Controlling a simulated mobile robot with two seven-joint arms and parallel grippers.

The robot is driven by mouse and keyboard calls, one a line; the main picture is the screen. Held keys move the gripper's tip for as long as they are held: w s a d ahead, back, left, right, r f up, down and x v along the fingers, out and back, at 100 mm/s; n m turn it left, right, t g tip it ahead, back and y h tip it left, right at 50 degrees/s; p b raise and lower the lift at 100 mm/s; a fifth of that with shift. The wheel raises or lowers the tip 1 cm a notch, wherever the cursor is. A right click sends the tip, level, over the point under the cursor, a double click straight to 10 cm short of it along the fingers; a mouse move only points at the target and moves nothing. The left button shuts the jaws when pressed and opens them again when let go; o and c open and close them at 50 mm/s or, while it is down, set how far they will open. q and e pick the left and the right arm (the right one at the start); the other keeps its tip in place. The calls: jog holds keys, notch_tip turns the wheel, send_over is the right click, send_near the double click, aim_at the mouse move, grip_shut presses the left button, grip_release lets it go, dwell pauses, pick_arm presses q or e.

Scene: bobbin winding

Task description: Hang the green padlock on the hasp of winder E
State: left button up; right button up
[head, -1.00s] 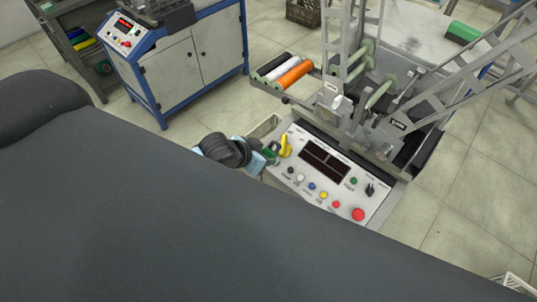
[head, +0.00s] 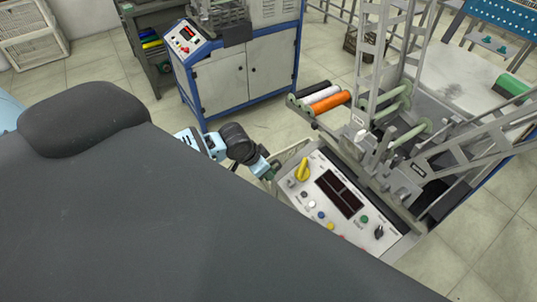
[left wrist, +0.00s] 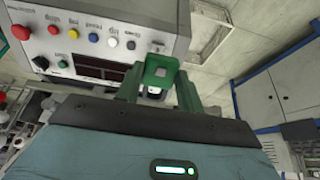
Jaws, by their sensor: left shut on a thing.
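The green padlock (left wrist: 160,70) is between the green fingers of my left gripper (left wrist: 158,88), which is shut on it, in the left wrist view. In the head view my left gripper (head: 272,168) is at the left edge of the winder's control panel (head: 350,222), left of the yellow handle (head: 303,169). The padlock cannot be told apart from the fingers there. The hasp cannot be clearly made out, and I cannot tell whether the padlock touches anything. The letter on the winder is not readable. My right gripper is not in view.
The panel carries several buttons, a dark display (head: 340,195) and a black knob (head: 379,232). Black, white and orange bobbins (head: 332,103) lie behind it near the metal frame. A blue-framed cabinet (head: 240,75) stands at the back left. Floor shows between them.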

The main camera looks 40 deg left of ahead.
pick_arm(q)
jog(key=shift+a, duration=0.1)
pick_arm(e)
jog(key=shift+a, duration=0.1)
